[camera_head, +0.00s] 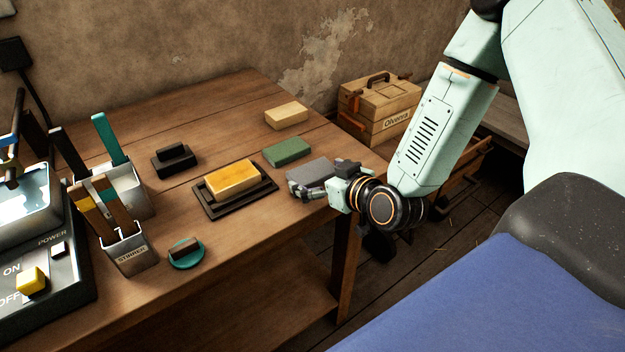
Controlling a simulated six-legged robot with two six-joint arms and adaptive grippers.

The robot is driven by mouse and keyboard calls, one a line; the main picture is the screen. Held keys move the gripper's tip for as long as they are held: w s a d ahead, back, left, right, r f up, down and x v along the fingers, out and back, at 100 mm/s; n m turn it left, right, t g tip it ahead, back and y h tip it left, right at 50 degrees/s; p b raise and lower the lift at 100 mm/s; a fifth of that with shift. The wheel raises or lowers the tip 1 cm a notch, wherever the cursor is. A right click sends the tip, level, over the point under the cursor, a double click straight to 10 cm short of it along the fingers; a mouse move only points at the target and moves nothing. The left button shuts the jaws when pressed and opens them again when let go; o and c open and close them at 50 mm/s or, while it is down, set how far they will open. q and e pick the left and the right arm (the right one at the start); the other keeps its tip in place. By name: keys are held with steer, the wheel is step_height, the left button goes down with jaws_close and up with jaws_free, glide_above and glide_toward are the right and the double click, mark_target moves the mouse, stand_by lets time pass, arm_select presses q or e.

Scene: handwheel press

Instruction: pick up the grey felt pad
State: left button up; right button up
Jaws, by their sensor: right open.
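The grey felt pad (307,170) lies flat on the wooden table (225,268) near its right edge. My right gripper (318,180) comes in from the right and is at the pad's near right side. Its jaws are open, with one finger along the pad's near side and the other by its right end. The gripper hides part of the pad. I cannot tell whether the fingers touch it. My left gripper is not in view.
A green pad (287,151) and a tan block (286,115) lie behind the grey pad. A yellow block (232,180) sits on a dark tray (262,190) to its left. Metal holders (131,254) and a switch box (62,275) stand far left.

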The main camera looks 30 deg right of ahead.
steer(key=shift+w+a, duration=0.1)
steer(key=shift+w, duration=0.05)
steer(key=shift+d+f, duration=0.1)
steer(key=shift+d, duration=0.2)
steer(key=shift+c, duration=0.4)
steer(key=shift+a, duration=0.25)
steer(key=c, duration=0.6)
steer(key=shift+d, duration=0.15)
